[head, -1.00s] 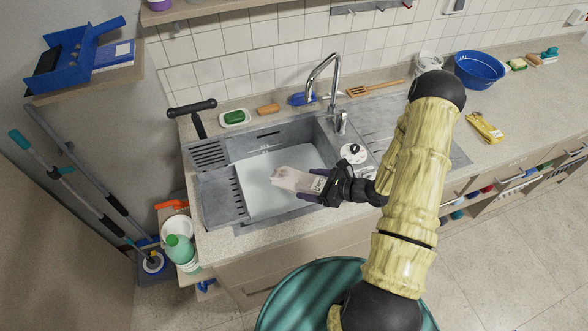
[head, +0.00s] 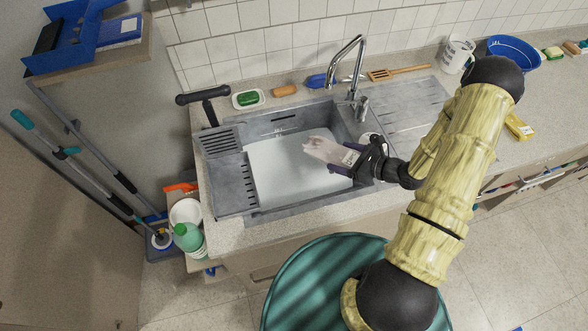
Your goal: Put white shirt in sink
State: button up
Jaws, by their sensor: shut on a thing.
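A pale pinkish-white piece with dark print on its near end, which I take to be the white shirt (head: 322,151), is held in my gripper (head: 342,162). The gripper is shut on it, and its far end sticks out to the left. It hangs over the right half of the sink basin. The grey sink (head: 290,118) is set in the counter, and a smooth whitish surface fills its basin. I cannot tell whether the piece touches that surface. My wrist and forearm come in from the right over the sink's right edge.
The tall faucet (head: 343,62) stands behind the basin, close beyond my gripper. A green sponge on a dish (head: 248,99), an orange-brown sponge (head: 285,90) and a wooden spatula (head: 398,72) lie along the back. A green-capped bottle (head: 186,238) stands below left.

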jog(key=w+a+f+b, duration=0.6)
jog(key=w+a+b, duration=0.1)
jog(key=b, duration=0.7)
jog(key=w+a+f+n+g+b, duration=0.1)
jog(key=w+a+f+b, duration=0.6)
jog(key=a+b, duration=0.3)
jog(key=b, duration=0.4)
jog(key=shift+a+y+b, duration=0.3)
jog(key=shift+y+b, duration=0.1)
notch_tip(320, 180, down, 6)
jog(key=shift+f, duration=0.1)
jog(key=shift+w+d+f, duration=0.1)
jog(key=shift+f, duration=1.85)
jog(key=shift+s, duration=0.2)
